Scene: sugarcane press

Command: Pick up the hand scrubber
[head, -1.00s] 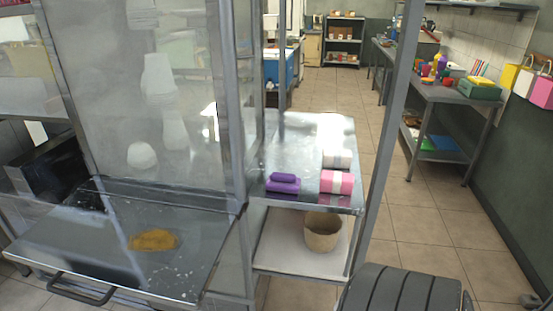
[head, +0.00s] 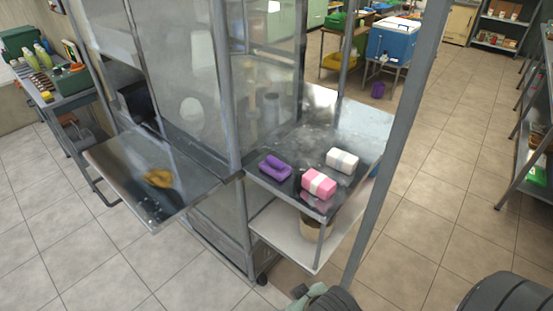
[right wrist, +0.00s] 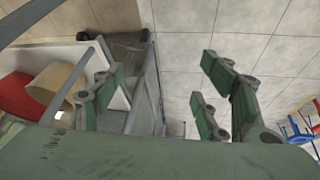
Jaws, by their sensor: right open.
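The hand scrubber appears to be the purple block with a raised grip (head: 275,167). It lies on the upper shelf of a metal side table (head: 345,112), at the left edge next to the glass-walled press. My right gripper shows in the right wrist view (right wrist: 158,95), its green-padded fingers spread wide with nothing between them. In the head view, dark parts of my arm show at the bottom edge, below and in front of the table, well apart from the scrubber. My left gripper is not in view.
A pink-and-white bundle (head: 318,184) and a white bundle (head: 342,160) sit right of the scrubber. A woven basket (head: 318,231) stands on the lower shelf. A metal post (head: 395,130) rises at the table's right. A metal tray (head: 125,170) juts out left.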

